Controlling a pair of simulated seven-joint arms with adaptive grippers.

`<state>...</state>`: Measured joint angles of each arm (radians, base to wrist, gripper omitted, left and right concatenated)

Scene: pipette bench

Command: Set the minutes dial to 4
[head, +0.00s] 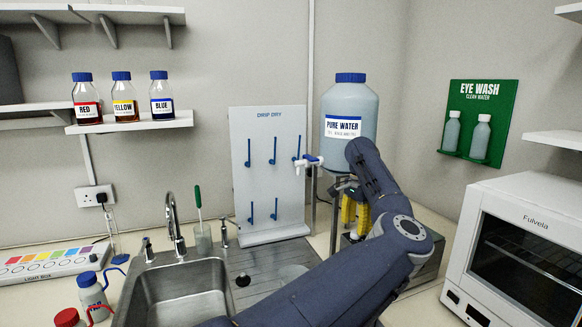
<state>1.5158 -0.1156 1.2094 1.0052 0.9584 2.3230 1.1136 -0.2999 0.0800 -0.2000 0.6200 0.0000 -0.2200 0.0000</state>
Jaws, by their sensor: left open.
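My left arm crosses the front of the view from the bottom and bends back beneath the water bottle. My left gripper (354,222), with yellow fingers, is partly hidden behind my forearm. Its fingers are apart, above or in front of a low grey metal appliance (426,268) that my arm largely covers. I cannot make out the minutes dial or its setting; the appliance's front is mostly hidden. Whether the fingers touch anything cannot be told. My right gripper is not in view.
A pure water bottle (350,103) with a tap (308,162) stands behind my arm. A drip-dry board (262,205) and steel sink (185,295) are left. A white oven (465,250) stands right. A light box (50,262) is far left.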

